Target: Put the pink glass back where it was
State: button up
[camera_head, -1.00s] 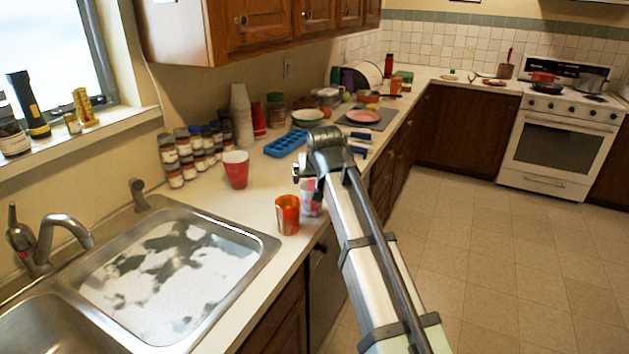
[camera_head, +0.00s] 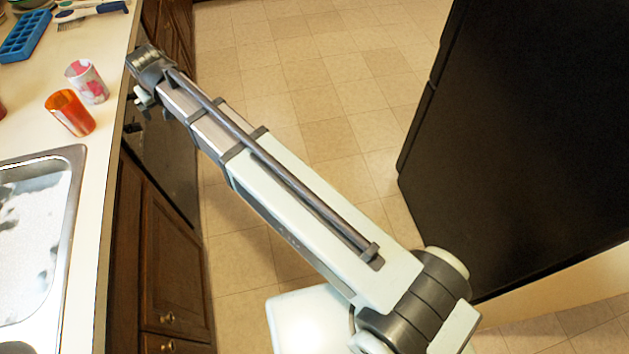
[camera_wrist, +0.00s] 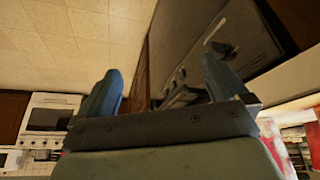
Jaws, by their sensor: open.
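The pink glass (camera_head: 87,82), white with pink patches, stands upright on the counter near its front edge, just behind an orange glass (camera_head: 70,113). My gripper (camera_wrist: 163,85) is open, with nothing between its two blue-grey fingers in the wrist view. In the head view my gripper is out past the counter edge, to the right of the pink glass and apart from it; its fingertips are hard to make out there. A pink-and-white surface at the right edge of the wrist view looks like the same glass (camera_wrist: 270,135).
The sink (camera_head: 72,165) lies at the lower left. A blue ice tray (camera_head: 25,36) and blue-handled utensils (camera_head: 95,10) lie farther back on the counter. A tall black appliance (camera_head: 530,130) stands at the right. Open floor (camera_head: 300,80) lies between.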

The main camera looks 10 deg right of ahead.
jog(key=s+d+f+m+g+h, duration=0.15)
jog(key=s+d+f, duration=0.25)
jog(key=d+f, duration=0.5)
jog(key=s+d+f+g, duration=0.2)
jog(key=s+d+f, duration=0.3)
jog(key=d+f, duration=0.5)
jog(key=s+d+f+m+g+h, duration=0.15)
jog(key=s+d+f, duration=0.35)
jog(key=f, duration=0.7)
jog(key=s+d+f+m+g, duration=0.1)
jog(key=s+d+f, duration=0.3)
jog(key=s, duration=0.6)
jog(key=s+d+f+g, duration=0.3)
jog(key=s+d+f, duration=0.2)
jog(key=s, duration=0.5)
jog(key=s+d+f+m+g, duration=0.1)
jog(key=s+d+f, duration=0.4)
jog(key=s, duration=0.6)
jog(key=shift+d+m+g+y, duration=0.35)
jog(key=shift+d+g, duration=0.45)
jog(key=shift+d, duration=0.45)
